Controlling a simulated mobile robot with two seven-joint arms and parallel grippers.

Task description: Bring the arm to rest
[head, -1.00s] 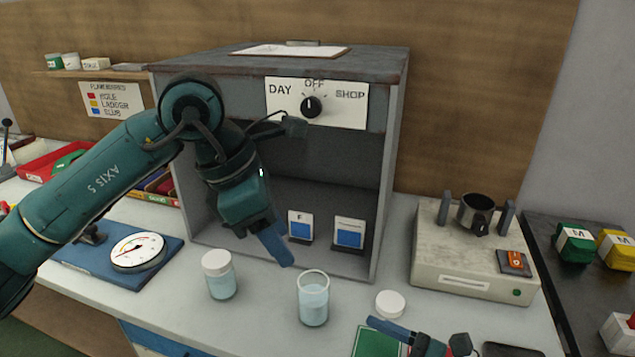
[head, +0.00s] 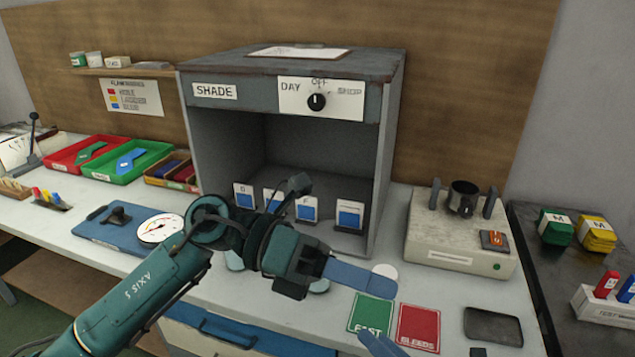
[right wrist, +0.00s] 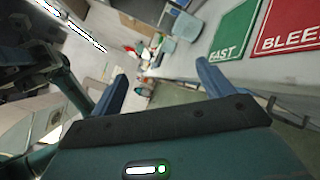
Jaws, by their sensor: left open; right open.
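My left gripper (head: 372,280) reaches in from the lower left in the head view. It hangs over the bench in front of the grey cabinet, its blue fingers pointing right. The fingers overlap from this side; it is open and nothing shows in it. The arm covers most of the two glass jars; only edges show beneath it. My right gripper (head: 380,344) shows only as a blue finger at the bottom edge, below the green card. In the right wrist view the right gripper (right wrist: 160,82) is open, its two blue fingers wide apart with nothing between them.
The cabinet (head: 391,150) stands behind the left gripper, with several swatch cards inside. A white lid (head: 385,271), a green card (head: 371,313) and a red card (head: 419,328) lie near the fingers.

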